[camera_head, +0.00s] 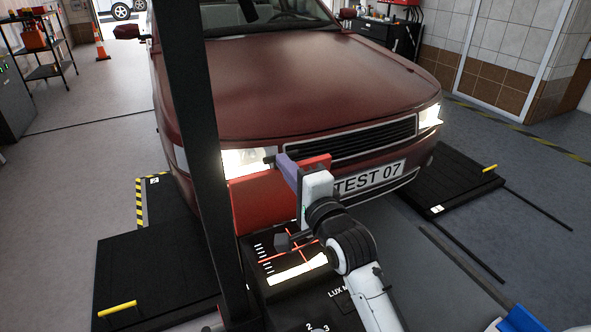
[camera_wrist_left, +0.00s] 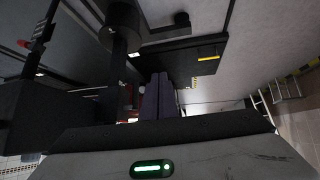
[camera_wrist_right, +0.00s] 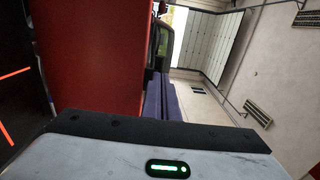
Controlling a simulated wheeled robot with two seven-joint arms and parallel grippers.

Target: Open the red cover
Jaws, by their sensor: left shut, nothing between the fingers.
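The red cover (camera_head: 258,200) is a flat red panel standing upright on the black headlight tester (camera_head: 285,282), in front of the car. In the right wrist view the cover (camera_wrist_right: 90,55) fills the upper left, beside the fingers. My right gripper (camera_head: 281,161) is at the cover's upper edge in the head view; its purple fingers (camera_wrist_right: 162,97) look shut together, with nothing seen between them. I cannot tell whether they touch the cover. My left gripper (camera_wrist_left: 157,96) shows only in its wrist view, shut and empty, away from the cover.
A dark red car (camera_head: 310,85) with lit headlights and a plate reading TEST 07 stands behind the tester. A black post (camera_head: 192,120) rises at the tester's left. Black floor platforms (camera_head: 150,270) with yellow handles lie either side. Open floor extends at the left.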

